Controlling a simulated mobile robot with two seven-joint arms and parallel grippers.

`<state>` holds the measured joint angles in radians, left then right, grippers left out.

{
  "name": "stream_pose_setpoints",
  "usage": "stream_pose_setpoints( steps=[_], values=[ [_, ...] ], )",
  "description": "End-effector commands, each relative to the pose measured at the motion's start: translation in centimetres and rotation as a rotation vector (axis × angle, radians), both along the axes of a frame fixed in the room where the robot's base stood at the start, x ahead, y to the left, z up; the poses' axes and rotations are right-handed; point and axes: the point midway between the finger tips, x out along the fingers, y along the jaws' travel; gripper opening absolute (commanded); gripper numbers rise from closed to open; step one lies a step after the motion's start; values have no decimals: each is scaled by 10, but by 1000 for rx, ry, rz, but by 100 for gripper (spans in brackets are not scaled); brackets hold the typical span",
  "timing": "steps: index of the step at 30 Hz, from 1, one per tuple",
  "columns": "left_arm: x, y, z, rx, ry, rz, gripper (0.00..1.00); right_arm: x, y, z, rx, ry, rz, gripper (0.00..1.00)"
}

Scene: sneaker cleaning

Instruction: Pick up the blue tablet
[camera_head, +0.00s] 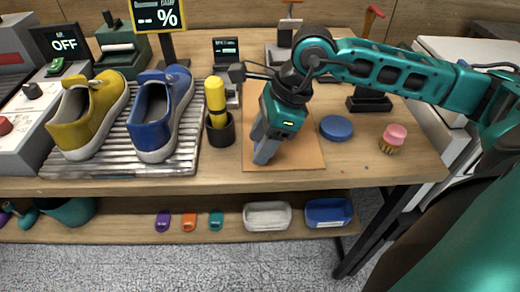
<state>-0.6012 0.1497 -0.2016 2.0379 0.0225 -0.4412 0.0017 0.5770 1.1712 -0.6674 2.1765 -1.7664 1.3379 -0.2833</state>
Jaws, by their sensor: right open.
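A flat round blue disc (337,128), which fits the blue tablet, lies on the wooden bench top just right of the brown mat (310,157). My right gripper (262,147) points down over the mat, left of the disc and apart from it. Its grey fingers are open, and I see nothing held between them. My left gripper is not in view.
A yellow sneaker (88,115) and a blue sneaker (153,115) stand on a ribbed metal tray. A yellow-handled tool sits in a black cup (221,130) left of my gripper. A pink-topped brush (393,138) stands right of the disc. Several small items lie on the lower shelf (130,231).

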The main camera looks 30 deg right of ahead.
Motion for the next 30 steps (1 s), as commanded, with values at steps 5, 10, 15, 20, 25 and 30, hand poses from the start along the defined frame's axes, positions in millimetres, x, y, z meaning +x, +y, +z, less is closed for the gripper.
stream_pose_setpoints(
  steps=[5, 10, 15, 20, 25, 30],
  values=[
    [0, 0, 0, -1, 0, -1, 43, 1, 1, -3, -1, 1, -1, 53],
    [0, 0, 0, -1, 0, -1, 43, 1, 1, -3, -1, 0, 0, 46],
    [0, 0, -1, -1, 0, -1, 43, 1, 1, -3, -1, 0, 0, 30],
    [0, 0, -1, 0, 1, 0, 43, 0, 1, -3, 0, 0, 0, 15],
    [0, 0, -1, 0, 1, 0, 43, 0, 1, -3, 0, 0, 0, 0],
    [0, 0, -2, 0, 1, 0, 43, 1, 1, -3, 0, 0, 0, 0]
  ],
)
